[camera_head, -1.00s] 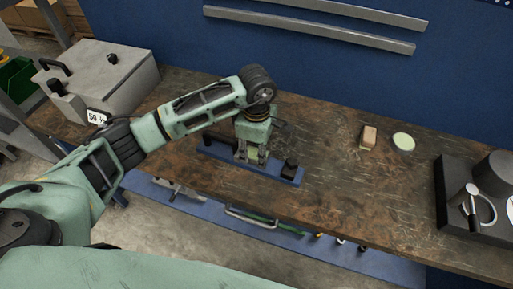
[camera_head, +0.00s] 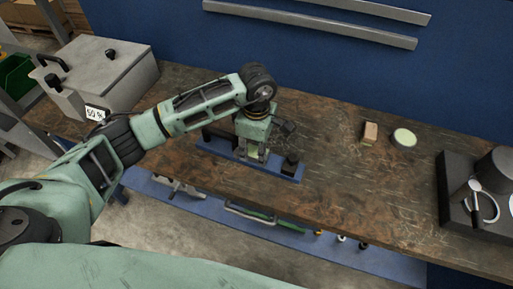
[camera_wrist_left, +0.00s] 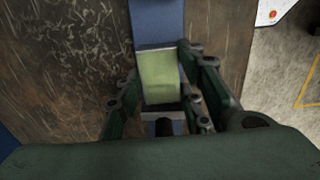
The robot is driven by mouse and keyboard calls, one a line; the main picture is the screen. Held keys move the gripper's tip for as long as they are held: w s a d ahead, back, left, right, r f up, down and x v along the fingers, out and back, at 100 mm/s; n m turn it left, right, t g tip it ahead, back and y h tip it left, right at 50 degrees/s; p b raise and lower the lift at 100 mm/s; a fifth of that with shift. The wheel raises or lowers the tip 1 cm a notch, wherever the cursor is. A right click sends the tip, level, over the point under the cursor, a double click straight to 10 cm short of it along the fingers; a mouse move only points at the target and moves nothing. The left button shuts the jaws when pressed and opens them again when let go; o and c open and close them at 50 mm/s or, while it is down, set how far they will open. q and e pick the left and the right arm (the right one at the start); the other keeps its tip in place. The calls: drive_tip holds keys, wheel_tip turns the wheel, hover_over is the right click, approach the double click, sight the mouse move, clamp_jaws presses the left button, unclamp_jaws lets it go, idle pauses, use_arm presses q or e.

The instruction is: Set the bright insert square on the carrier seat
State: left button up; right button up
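The bright insert (camera_wrist_left: 160,76), a pale yellow-green block, sits between the fingers of my left gripper (camera_wrist_left: 157,72) in the left wrist view, with a finger against each side. In the head view the left gripper (camera_head: 252,154) points down over the long blue carrier (camera_head: 226,155), and a little of the insert shows between its fingers. The blue carrier also shows beneath the insert in the wrist view (camera_wrist_left: 158,20). The insert's underside and its contact with the seat are hidden. My right gripper is out of view.
A black block (camera_head: 290,164) stands at the carrier's right end. A tan block (camera_head: 369,133) and a round pale-green-topped piece (camera_head: 404,138) stand to the right. A dark fixture (camera_head: 455,205) fills the far right. A grey case (camera_head: 105,78) stands at left. The bench (camera_head: 335,185) is clear between.

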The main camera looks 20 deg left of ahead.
use_arm(q)
drive_tip(key=o, duration=0.5)
